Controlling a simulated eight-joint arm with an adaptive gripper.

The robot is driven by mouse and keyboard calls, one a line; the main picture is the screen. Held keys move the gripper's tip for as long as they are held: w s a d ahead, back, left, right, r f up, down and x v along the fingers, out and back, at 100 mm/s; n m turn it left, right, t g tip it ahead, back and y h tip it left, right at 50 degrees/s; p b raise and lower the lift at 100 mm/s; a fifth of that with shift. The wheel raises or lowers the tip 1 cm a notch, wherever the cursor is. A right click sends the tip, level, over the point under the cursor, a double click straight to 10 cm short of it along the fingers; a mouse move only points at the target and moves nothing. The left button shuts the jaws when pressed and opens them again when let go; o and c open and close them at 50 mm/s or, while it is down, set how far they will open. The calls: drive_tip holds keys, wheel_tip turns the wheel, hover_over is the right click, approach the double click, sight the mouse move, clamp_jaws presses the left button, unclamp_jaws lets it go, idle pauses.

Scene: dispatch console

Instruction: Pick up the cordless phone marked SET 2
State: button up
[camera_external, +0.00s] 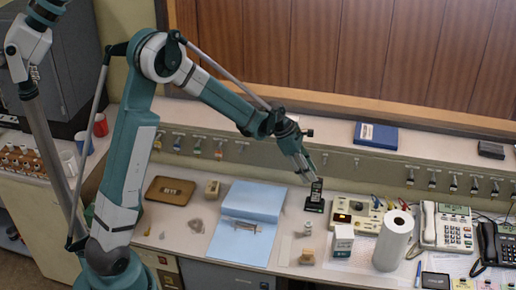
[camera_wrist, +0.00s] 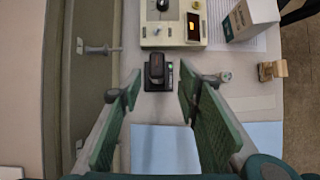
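A small black cordless phone (camera_external: 316,190) stands upright in a dark charging cradle (camera_external: 314,207) on the counter, right of the open blue binder. In the wrist view the phone (camera_wrist: 156,67) is seen from above in its cradle (camera_wrist: 167,86). Any SET 2 marking is too small to read. My gripper (camera_external: 307,177) is just above the phone, pointing down. In the wrist view my gripper (camera_wrist: 157,84) has its two green fingers wide apart, one on each side of the phone, with nothing between them gripped.
A beige box with dials (camera_external: 357,214) stands close right of the cradle. Farther right are a white carton (camera_external: 342,240), a paper roll (camera_external: 393,241), a white desk phone (camera_external: 447,228) and a black one. The blue binder (camera_external: 252,203) lies left. A wall with hooks runs behind.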

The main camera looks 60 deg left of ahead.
sight(317, 185)
drive_tip(key=shift+w+a+f, duration=0.1)
drive_tip(key=shift+w+f, duration=0.05)
drive_tip(key=shift+f, duration=0.1)
drive_tip(key=shift+x, duration=1.3)
drive_tip(key=shift+f, duration=0.15)
drive_tip(key=shift+b+x, duration=0.6)
drive_tip(key=shift+x, duration=1.9)
drive_tip(key=shift+a, duration=0.15)
drive_tip(key=c, duration=1.1)
drive_tip(key=shift+r+p, duration=0.7)
drive_tip(key=shift+r, duration=4.3)
